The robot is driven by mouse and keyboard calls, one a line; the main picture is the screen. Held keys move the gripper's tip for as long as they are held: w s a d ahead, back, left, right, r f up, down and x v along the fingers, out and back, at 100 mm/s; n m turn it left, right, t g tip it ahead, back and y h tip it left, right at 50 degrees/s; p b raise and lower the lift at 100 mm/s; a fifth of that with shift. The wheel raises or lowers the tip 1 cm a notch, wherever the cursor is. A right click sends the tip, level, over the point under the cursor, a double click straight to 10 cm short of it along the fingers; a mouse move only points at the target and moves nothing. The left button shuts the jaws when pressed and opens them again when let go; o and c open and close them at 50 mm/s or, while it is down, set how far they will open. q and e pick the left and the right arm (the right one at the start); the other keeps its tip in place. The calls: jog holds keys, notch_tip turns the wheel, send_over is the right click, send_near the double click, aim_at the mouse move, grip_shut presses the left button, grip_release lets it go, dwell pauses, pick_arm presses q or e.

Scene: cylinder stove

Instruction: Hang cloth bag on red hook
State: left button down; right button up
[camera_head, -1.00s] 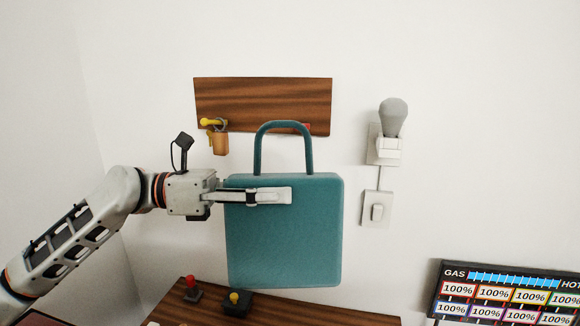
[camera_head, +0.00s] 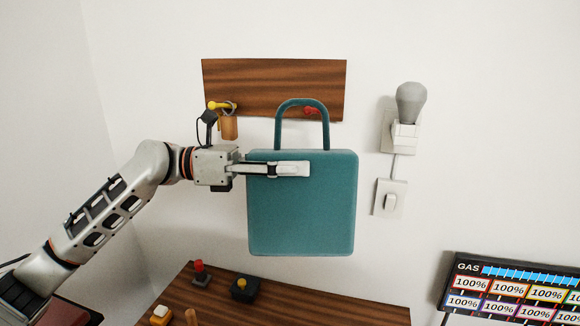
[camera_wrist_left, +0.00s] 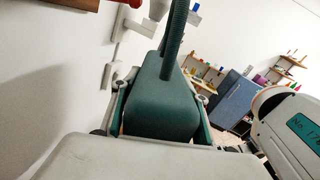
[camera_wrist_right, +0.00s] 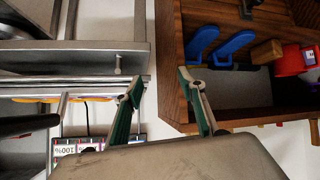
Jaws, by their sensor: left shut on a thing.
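The teal cloth bag (camera_head: 302,215) is upright with its handle (camera_head: 280,125) looping up. My left gripper (camera_head: 300,169) is shut on the bag's upper left part; the left wrist view shows its fingers on both sides of the bag (camera_wrist_left: 160,105). The red hook (camera_head: 311,111) is on a wooden board (camera_head: 280,75) on the wall. In the head view the hook shows inside the handle's loop, just below its top; the bag seems in front of it, with the depth gap unclear. My right gripper (camera_wrist_right: 163,84) is open and empty, seen only in the right wrist view.
A yellow hook (camera_head: 216,105) holds a wooden tag left of the bag. A grey bulb (camera_head: 411,102) and a switch (camera_head: 390,198) are on the wall to the right. A wooden table (camera_head: 290,300) with several buttons lies below. A wooden shelf (camera_wrist_right: 170,60) is near my right gripper.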

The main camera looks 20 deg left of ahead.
pick_arm(q)
jog(key=shift+w, duration=0.8)
jog(key=shift+w+f, duration=0.1)
jog(key=shift+w, duration=0.75)
jog(key=w+f, duration=0.2)
jog(key=w, duration=0.6)
jog(key=shift+w+f, duration=0.1)
dwell(0.5)
